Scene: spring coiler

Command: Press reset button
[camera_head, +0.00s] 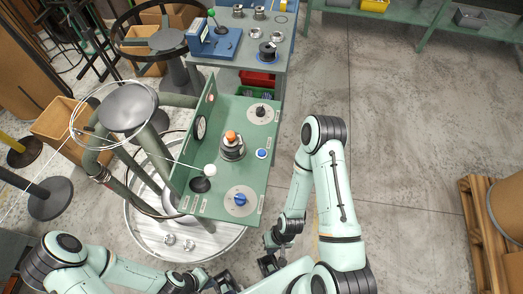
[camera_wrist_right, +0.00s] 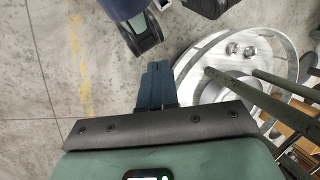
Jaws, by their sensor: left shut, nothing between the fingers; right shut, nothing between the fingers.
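The green control panel (camera_head: 222,183) stands left of centre in the head view. A small blue button (camera_head: 261,153) sits on its right edge. A blue knob (camera_head: 240,199) on a pale disc is nearer me, and a black knob (camera_head: 261,110) on another disc is farther off. Panel lettering is too small to read, so I cannot tell which control is the reset button. My left gripper (camera_head: 222,281) is shut and empty, low in the view, below the panel. My right gripper (camera_head: 268,264) is shut and empty near the panel's lower right; its closed fingers show in the right wrist view (camera_wrist_right: 155,86).
An orange-topped post (camera_head: 231,136) and a white-ball lever (camera_head: 210,171) rise from the panel. A round metal base (camera_head: 146,236) lies beneath. A blue-grey bench (camera_head: 262,24) stands behind. Open floor (camera_head: 400,130) lies to the right, with a wooden pallet (camera_head: 480,235) beyond.

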